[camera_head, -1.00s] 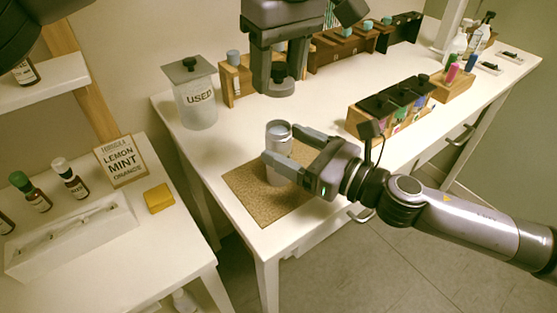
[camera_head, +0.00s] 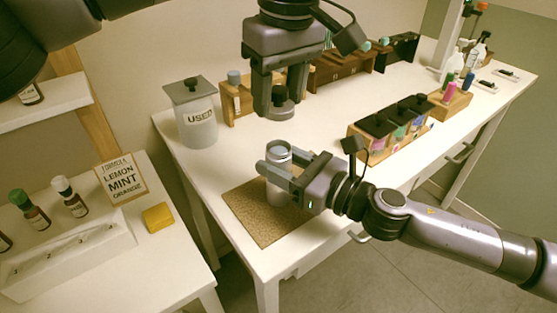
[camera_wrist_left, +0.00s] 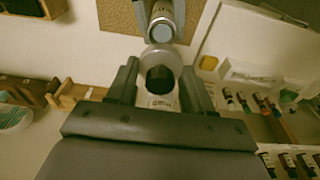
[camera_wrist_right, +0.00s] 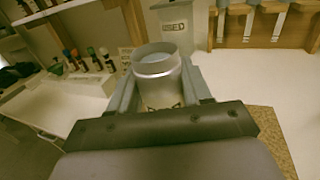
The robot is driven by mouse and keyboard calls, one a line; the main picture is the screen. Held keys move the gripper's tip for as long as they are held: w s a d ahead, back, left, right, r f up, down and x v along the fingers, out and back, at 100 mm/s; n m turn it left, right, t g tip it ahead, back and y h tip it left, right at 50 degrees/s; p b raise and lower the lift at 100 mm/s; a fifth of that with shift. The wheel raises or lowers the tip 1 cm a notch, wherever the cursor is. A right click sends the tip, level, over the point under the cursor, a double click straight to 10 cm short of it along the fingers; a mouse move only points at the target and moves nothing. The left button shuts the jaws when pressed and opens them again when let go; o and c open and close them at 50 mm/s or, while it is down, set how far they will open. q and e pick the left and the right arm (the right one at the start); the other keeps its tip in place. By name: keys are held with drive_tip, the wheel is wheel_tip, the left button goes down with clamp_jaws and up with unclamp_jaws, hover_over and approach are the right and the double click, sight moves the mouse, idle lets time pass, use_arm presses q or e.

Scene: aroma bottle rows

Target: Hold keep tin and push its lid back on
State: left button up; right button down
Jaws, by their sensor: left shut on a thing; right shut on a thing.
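The keep tin (camera_head: 279,153) is a silver-grey cylinder, upright and open at the top, over the cork mat (camera_head: 262,228). My right gripper (camera_head: 275,165) is shut around its sides. The right wrist view shows the tin's open rim (camera_wrist_right: 158,60) between the fingers. My left gripper (camera_head: 279,100) is shut on the lid's dark knob (camera_wrist_left: 160,78). The lid (camera_head: 279,112) is a grey disc, held above the tin with a gap between them. In the left wrist view the tin (camera_wrist_left: 162,28) shows beyond the lid. Whether the tin's base touches the mat is unclear.
A jar marked USED (camera_head: 197,125) stands behind at left. Wooden racks (camera_head: 240,105) line the back, and a bottle box (camera_head: 390,130) stands to the right. A side table at left holds a sign (camera_head: 121,178), small bottles and a yellow block (camera_head: 158,217).

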use_arm(q)
hover_over(277, 149)
drive_tip(key=shift+s+d+f, duration=0.1)
drive_tip(key=shift+s+f, duration=0.05)
drive_tip(key=shift+f, duration=1.05)
drive_tip(key=shift+s+f, duration=0.1)
drive_tip(key=shift+f, duration=1.05)
drive_tip(key=shift+f, duration=0.1)
drive_tip(key=shift+f, duration=0.8)
drive_tip(key=shift+f, duration=0.55)
drive_tip(key=o, duration=1.1)
drive_tip(key=shift+r, duration=0.1)
drive_tip(key=r, duration=0.4)
drive_tip(key=s+r, duration=0.1)
drive_tip(key=r, duration=0.2)
drive_tip(key=d+r, duration=0.1)
drive_tip(key=r, duration=0.3)
drive_tip(key=shift+s+r, duration=0.3)
drive_tip(key=shift+s, duration=0.05)
